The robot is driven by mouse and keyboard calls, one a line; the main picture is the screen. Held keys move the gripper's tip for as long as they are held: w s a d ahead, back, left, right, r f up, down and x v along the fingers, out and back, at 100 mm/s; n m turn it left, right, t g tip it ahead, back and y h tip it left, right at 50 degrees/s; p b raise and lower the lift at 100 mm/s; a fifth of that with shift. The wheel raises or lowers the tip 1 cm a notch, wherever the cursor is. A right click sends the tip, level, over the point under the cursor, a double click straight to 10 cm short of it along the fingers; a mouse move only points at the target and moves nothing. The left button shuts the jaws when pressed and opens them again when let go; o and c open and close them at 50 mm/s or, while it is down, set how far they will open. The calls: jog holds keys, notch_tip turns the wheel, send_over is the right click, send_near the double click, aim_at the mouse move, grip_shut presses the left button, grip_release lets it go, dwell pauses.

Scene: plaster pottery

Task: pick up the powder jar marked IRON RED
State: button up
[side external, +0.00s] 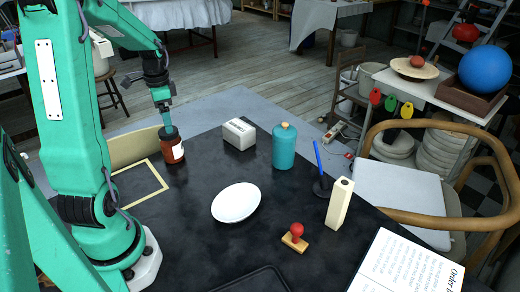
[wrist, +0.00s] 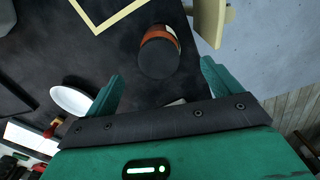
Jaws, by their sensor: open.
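A red-brown jar (side external: 171,150) with a dark lid and a white label stands upright at the table's back left edge in the side external view. Its lettering is too small to read. The jar also shows in the wrist view (wrist: 161,50), its dark lid towards the camera. My gripper (side external: 168,122) is right at the jar's top in the side external view; I cannot tell whether it touches. In the wrist view my gripper (wrist: 161,70) has its two teal fingers spread wide, with the jar just beyond the gap between them and nothing held.
A white block (side external: 239,133), a teal bottle (side external: 285,148) and a white oval dish (side external: 236,203) stand right of the jar. A pale outlined rectangle (side external: 158,178) lies in front of it. A red-knobbed stamp (side external: 295,238) and cream post (side external: 339,204) are farther right.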

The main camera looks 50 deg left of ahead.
aim_at(169, 136)
jog(key=shift+f, duration=1.25)
jog(key=shift+f, duration=0.15)
jog(key=shift+f, duration=2.45)
jog(key=shift+c, duration=0.2)
jog(key=c, duration=1.3)
jog(key=shift+r, duration=0.2)
